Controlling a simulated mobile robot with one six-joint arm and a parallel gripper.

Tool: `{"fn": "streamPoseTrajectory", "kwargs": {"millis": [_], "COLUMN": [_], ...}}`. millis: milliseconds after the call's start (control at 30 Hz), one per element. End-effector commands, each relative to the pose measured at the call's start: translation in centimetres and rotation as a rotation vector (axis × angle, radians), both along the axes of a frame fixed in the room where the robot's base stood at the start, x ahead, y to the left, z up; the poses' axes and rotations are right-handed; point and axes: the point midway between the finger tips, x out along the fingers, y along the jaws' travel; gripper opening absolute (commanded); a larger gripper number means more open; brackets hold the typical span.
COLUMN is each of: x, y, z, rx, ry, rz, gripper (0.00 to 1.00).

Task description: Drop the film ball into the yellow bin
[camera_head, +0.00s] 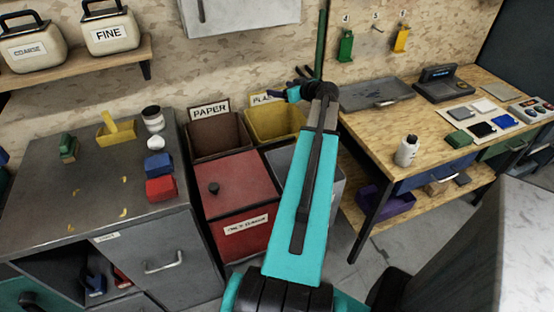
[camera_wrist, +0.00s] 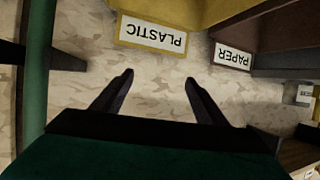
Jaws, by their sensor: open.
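The yellow bin (camera_head: 272,124) stands against the wall under a plastic label, right of the brown paper bin. Its rim and its PLASTIC label (camera_wrist: 152,35) show at the top of the wrist view. My gripper (camera_head: 290,93) is above the back right of the yellow bin, near the wall. In the wrist view my gripper (camera_wrist: 160,79) is open, with nothing between its fingers. I cannot make out a film ball in either view. The inside of the yellow bin is only partly visible, and my arm covers part of its right side.
The brown paper bin (camera_head: 218,136) and a red lidded bin (camera_head: 236,190) stand beside it. A grey cabinet (camera_head: 75,190) with small items is at left. A wooden workbench (camera_head: 385,140) with a white bottle (camera_head: 407,151) is at right. A green pole (camera_head: 321,45) rises by my gripper.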

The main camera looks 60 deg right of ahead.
Motion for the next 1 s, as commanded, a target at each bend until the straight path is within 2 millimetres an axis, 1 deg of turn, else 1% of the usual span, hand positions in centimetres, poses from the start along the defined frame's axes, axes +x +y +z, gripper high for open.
{"fn": "streamPoseTrajectory", "kwargs": {"millis": [33,400,600,800,1000], "x": [-0.8,-5.9,-8.3,-9.4,-9.6], "y": [0.4,2.3,3.1,3.5,3.5], "z": [0.1,2.4,3.5,4.2,4.3], "rx": [-0.001,-0.002,-0.001,0.0,0.0], "ry": [-0.001,0.0,-0.001,0.0,0.0], "rz": [-0.001,-0.001,-0.003,-0.001,0.0], "gripper": [0.67,0.67,0.67,0.67,0.67]}}
